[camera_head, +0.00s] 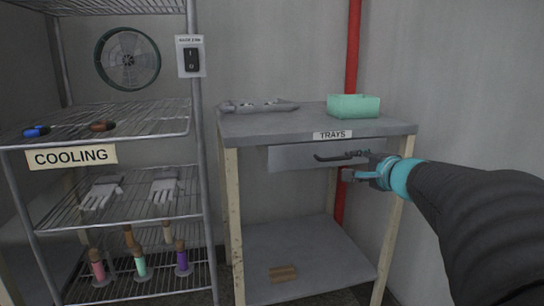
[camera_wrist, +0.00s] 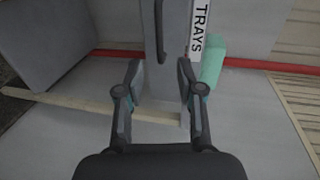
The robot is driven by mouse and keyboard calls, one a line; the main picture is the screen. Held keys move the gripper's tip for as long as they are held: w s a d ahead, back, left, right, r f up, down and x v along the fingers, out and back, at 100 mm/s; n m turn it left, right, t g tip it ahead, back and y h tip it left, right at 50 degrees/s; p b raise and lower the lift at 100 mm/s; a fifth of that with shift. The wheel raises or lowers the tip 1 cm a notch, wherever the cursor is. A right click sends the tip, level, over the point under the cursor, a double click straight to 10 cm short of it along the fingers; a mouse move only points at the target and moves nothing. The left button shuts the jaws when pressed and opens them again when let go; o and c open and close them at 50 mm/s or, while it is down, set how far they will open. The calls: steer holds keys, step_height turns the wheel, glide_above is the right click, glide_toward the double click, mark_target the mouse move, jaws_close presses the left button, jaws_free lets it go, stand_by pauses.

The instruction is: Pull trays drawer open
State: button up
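The trays drawer (camera_head: 300,157) is a grey front under the tabletop, below the TRAYS label (camera_head: 332,135). I cannot tell whether it is fully closed. Its dark bar handle (camera_head: 328,158) runs across the front; it also shows in the wrist view (camera_wrist: 159,22). My gripper (camera_head: 357,165) is at the right end of the handle, hiding part of it. In the wrist view my gripper (camera_wrist: 159,64) has its two fingers apart, with the drawer front (camera_wrist: 169,50) beyond the gap. I see nothing clamped between them.
The COOLING wire rack (camera_head: 200,130) stands left. A red pipe (camera_head: 353,45) runs behind the table.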

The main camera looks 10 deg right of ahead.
mark_target(338, 159)
steer(key=x, duration=1.1)
